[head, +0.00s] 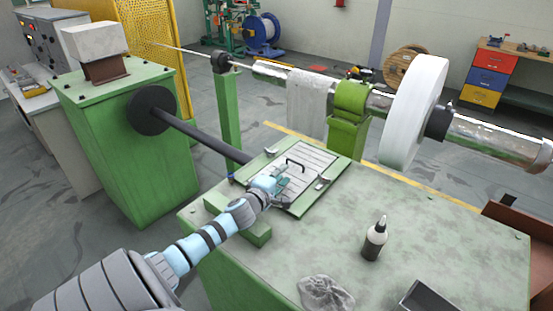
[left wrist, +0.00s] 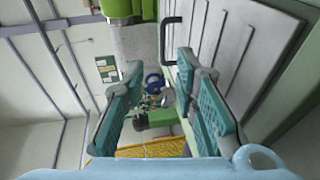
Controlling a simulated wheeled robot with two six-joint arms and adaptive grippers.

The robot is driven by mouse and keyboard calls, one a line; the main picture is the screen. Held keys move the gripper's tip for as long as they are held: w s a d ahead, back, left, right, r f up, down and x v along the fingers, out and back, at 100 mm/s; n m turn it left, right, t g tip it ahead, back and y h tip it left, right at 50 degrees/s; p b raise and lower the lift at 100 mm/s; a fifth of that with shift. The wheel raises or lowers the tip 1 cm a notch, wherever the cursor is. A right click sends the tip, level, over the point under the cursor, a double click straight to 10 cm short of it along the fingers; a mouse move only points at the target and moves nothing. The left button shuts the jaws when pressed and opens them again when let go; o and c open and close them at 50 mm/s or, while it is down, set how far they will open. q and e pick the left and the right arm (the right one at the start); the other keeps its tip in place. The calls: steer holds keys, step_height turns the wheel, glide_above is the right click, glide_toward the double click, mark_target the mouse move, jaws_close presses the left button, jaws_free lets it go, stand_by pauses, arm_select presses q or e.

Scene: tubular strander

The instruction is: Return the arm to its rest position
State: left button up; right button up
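My left arm (head: 215,235) reaches in from the lower left over the green bench. My left gripper (head: 279,187) is at the near left part of a grey slatted panel (head: 311,178). In the left wrist view the gripper (left wrist: 160,95) has its two teal fingers wide apart, with nothing between them. A black handle (head: 296,163) stands on the panel just beyond the gripper; it also shows in the left wrist view (left wrist: 169,40), past the fingertips. My right gripper is in neither view.
The green bench top (head: 430,225) carries a dark bottle (head: 375,240) and a crumpled cloth (head: 325,293). A dark shaft (head: 205,135) runs from the green housing (head: 130,140) towards the panel. A large white disc (head: 412,115) stands behind the bench.

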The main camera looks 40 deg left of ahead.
arm_select(q)
steer(key=v, duration=0.2)
steer(key=shift+s+f, duration=0.15)
steer(key=shift+s, duration=0.15)
steer(key=shift+s+d, duration=0.2)
steer(key=shift+s, duration=0.05)
steer(key=shift+r, duration=0.2)
steer(key=shift+w, duration=0.1)
